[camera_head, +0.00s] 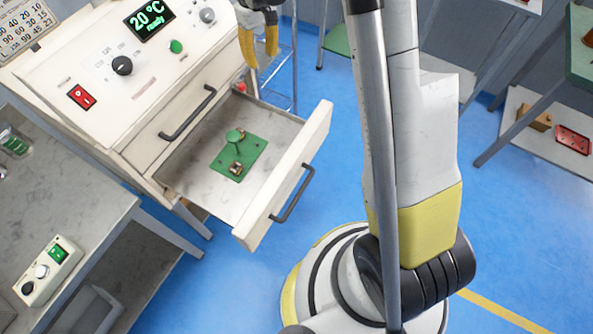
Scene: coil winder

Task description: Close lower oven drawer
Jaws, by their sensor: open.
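The lower oven drawer (205,187) is pulled out from the white oven (90,50). Its white front panel (318,137) with a dark bar handle (293,193) stands well away from the oven body. A green plate (246,166) with a green knob and a small metal part lies inside the drawer. The upper drawer with its dark handle (188,113) is shut. My gripper (259,52) shows at the top, with yellow fingers hanging down, open and empty. It is above and behind the drawer front, near the oven's right side, and appears apart from the handle. Its upper part is cut off.
A grey table (60,190) with a small control box (48,270) stands at left. Shelves with a red tray (573,140) are at the right. Blue floor (225,275) is free in front of the drawer, beside my base.

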